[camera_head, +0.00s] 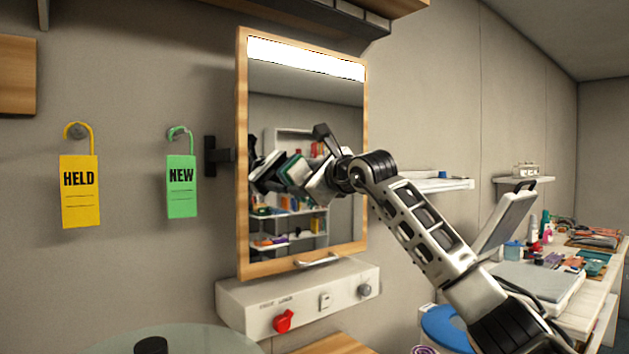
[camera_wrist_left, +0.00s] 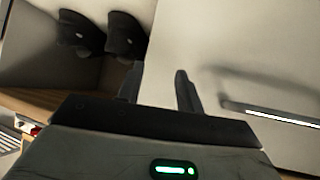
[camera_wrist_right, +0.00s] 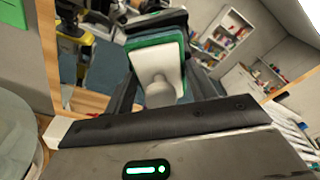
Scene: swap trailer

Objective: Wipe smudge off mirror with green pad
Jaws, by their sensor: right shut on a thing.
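The mirror (camera_head: 348,120) has a wooden frame and a bright light strip along its top. My right gripper (camera_head: 318,184) is in front of its middle, and its reflection shows in the glass. In the right wrist view my right gripper (camera_wrist_right: 158,80) is shut on the pale handle of the green pad (camera_wrist_right: 140,43). The pad faces the glass; I cannot tell whether it touches. I cannot make out a smudge; the arm and pad hide part of the glass. My left gripper (camera_wrist_left: 158,85) is open and empty in the left wrist view, and outside the head view.
A yellow HELD tag (camera_head: 80,190) and a green NEW tag (camera_head: 181,188) hang on the wall at left. A white control box (camera_head: 300,300) with a red knob juts out below the mirror. A cluttered bench (camera_head: 590,300) stands at right.

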